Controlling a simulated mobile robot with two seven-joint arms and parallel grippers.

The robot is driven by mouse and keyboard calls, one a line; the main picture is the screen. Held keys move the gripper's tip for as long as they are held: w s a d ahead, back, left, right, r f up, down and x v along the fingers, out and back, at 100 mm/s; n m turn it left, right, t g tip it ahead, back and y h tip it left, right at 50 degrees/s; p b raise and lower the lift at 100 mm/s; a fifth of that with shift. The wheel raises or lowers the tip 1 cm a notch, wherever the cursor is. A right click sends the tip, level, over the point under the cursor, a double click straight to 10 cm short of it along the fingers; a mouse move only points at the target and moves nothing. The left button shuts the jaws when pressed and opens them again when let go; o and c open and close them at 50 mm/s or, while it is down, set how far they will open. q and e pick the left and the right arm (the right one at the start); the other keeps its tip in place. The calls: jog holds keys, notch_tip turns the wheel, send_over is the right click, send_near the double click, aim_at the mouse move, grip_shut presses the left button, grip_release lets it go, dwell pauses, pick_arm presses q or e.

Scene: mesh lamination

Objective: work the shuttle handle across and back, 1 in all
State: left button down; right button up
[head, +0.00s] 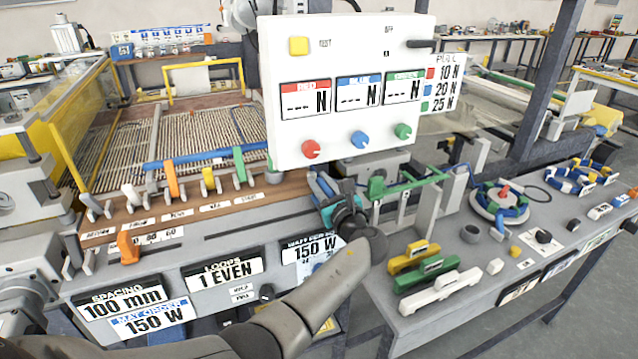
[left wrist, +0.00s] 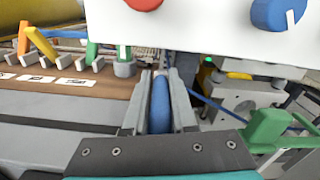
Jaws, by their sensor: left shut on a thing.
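A blue upright handle, which I take to be the shuttle handle (left wrist: 160,103), stands between the two grey fingers of my left gripper (left wrist: 160,100) in the left wrist view. The fingers are closed on its sides. In the head view my left gripper (head: 325,190) is just below the white control box, at the right end of the slotted grey rail (head: 250,232). There the blue handle (head: 319,186) shows only in part, and the fingers cover the rest. The handle's foot is hidden in both views. My right gripper is in neither view.
The white control box (head: 345,70) hangs close above my left gripper. A green clamp (head: 405,185) and a grey post (head: 428,208) stand to its right. Several coloured levers (head: 172,178) line the brown board on the left. Coloured bars (head: 438,280) lie on the right-hand bench.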

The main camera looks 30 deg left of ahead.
pick_arm(q)
jog(key=c, duration=1)
grip_release()
jog(key=shift+w+d+r, duration=0.1)
jog(key=shift+w+d, duration=0.15)
jog(key=shift+d, duration=0.05)
jog(key=shift+o, duration=1.2)
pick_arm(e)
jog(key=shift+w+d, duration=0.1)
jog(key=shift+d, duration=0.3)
pick_arm(q)
jog(key=shift+s, duration=0.1)
jog(key=v, duration=1.5)
jog(key=shift+p, duration=0.4)
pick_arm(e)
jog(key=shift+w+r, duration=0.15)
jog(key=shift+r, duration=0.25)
